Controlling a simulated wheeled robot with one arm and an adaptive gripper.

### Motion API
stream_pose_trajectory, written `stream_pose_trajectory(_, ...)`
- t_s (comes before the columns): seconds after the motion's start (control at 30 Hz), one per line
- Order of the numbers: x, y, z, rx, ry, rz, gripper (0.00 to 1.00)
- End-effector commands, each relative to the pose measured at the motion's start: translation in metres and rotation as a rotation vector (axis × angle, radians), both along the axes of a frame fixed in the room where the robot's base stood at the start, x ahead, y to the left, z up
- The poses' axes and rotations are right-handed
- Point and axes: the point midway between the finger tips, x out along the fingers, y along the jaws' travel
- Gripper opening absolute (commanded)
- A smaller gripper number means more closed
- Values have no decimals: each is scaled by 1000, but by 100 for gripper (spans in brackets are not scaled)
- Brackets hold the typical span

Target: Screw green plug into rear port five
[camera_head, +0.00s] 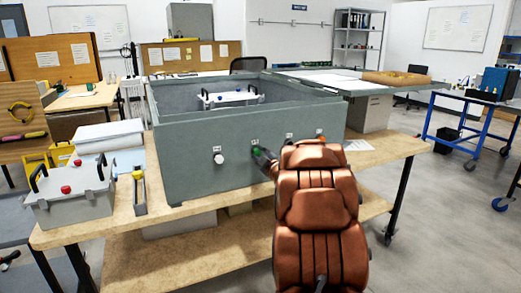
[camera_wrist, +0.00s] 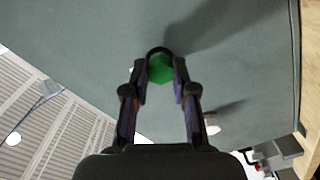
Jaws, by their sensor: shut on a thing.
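The green plug (camera_wrist: 160,70) sits between my fingertips in the wrist view, close against the grey wall of the large open box (camera_head: 180,165). My gripper (camera_wrist: 161,75) is shut on it. In the head view the green plug (camera_head: 256,150) is at the box's front wall, below a small white label. My gripper (camera_head: 263,157) is partly hidden there by my copper-coloured arm. I cannot tell how far the plug is in its port; the port itself is hidden.
A white plug (camera_head: 218,158) sticks out of the same wall to the left. A lidded grey case (camera_head: 70,195) and a narrow tray (camera_head: 139,193) stand on the wooden bench (camera_head: 195,215) at the left.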

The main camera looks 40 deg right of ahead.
Motion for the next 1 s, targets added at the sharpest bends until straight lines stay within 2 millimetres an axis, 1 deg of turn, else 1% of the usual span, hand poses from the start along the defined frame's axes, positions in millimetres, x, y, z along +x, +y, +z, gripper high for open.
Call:
stream_pose_trajectory(0.03,1,1,4,25,-8,3,0)
stream_pose_trajectory(0.73,1,0,3,380,-130,1,0)
stream_pose_trajectory(1.0,0,0,-1,436,-152,1,0)
